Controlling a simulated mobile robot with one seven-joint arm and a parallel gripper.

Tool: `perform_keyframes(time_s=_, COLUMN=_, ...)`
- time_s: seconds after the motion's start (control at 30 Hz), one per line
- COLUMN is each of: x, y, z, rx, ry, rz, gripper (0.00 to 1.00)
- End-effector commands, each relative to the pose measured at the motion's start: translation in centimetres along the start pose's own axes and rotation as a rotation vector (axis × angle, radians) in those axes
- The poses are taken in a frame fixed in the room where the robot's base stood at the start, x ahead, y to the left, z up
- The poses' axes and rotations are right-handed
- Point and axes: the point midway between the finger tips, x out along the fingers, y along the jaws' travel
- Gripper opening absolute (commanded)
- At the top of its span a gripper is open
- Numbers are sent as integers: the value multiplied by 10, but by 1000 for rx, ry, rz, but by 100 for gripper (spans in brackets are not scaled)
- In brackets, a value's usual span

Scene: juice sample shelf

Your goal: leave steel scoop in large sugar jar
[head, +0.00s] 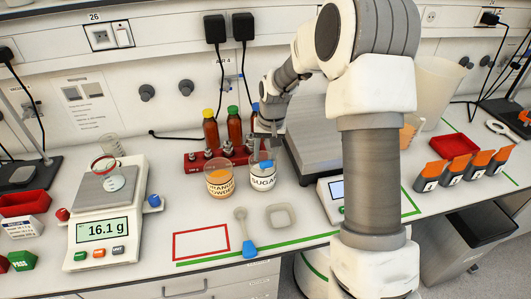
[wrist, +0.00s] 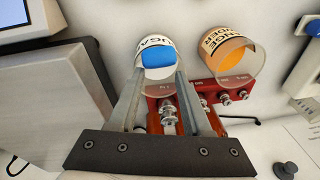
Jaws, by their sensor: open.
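The sugar jar (head: 263,182), clear with a white "SUGAR" label, stands upright beside the orange powder jar (head: 219,183). A blue handle (head: 267,164) shows at its mouth; the part below is hidden, so I cannot tell its metal. In the wrist view the blue handle (wrist: 157,56) lies across the sugar jar (wrist: 160,73), just beyond my fingertips. My gripper (wrist: 158,76) is open, its fingers on either side of the jar mouth in that view. In the head view my gripper (head: 266,146) is just above the jar.
A scoop with a grey bowl and blue handle (head: 249,247) lies on the bench, beside a shallow square dish (head: 282,216). A red rack (head: 195,161) with bottles stands behind the jars. A balance (head: 103,229) reading 16.1 g is at left. The red outlined area (head: 202,243) is empty.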

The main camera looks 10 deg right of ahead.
Motion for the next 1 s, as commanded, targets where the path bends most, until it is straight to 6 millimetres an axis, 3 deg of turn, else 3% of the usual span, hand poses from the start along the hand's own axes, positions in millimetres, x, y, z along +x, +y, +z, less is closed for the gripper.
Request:
perform_keyframes(time_s=0.27, x=-18, y=0, z=-1, rx=1, ry=4, rz=0, gripper=49)
perform_keyframes(time_s=0.7, x=-123, y=0, z=-1, rx=0, ry=5, rz=0, gripper=49)
perform_keyframes(time_s=1.0, x=-168, y=0, z=0, rx=1, ry=1, rz=0, gripper=49)
